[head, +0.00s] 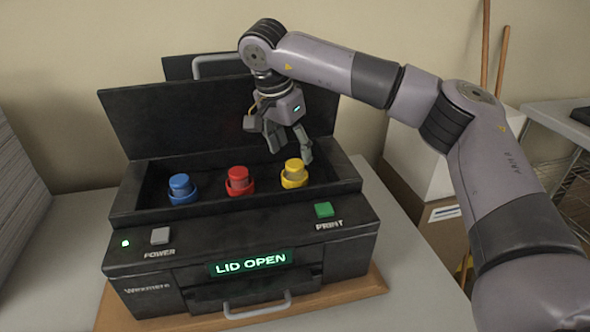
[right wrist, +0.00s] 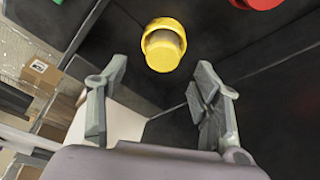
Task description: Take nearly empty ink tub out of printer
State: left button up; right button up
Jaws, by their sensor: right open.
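The black printer (head: 240,235) has its lid up, and its display (head: 251,262) reads "LID OPEN". Three ink tubs sit in a row in its bay: blue (head: 181,188), red (head: 239,180) and yellow (head: 294,172). Their ink levels cannot be told. My right gripper (head: 289,150) is open and empty above and just behind the yellow tub, apart from it. In the right wrist view the yellow tub (right wrist: 163,46) shows beyond the gap between the open fingers (right wrist: 160,68). The red tub (right wrist: 258,3) shows at the top edge. My left gripper is out of view.
The raised lid (head: 170,120) stands behind the tubs. A grey power button (head: 160,236) and a green print button (head: 324,209) are on the front panel. A paper stack (head: 15,180) stands at left. Boxes (head: 425,165) stand at right, beyond the table.

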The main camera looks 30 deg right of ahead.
aim_at(294, 163)
jog(key=p+x, duration=0.1)
jog(key=x, duration=0.2)
jog(key=shift+w+f+p, duration=0.2)
jog(key=shift+f+p, duration=0.15)
jog(key=shift+f, duration=0.05)
jog(key=shift+d+f, duration=0.1)
jog(key=shift+f, duration=0.35)
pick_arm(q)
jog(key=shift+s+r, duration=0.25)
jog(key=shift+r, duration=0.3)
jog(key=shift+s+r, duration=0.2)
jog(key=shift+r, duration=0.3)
pick_arm(e)
jog(key=shift+c, duration=0.7)
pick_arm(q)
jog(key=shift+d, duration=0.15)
pick_arm(e)
jog(key=c, duration=1.1)
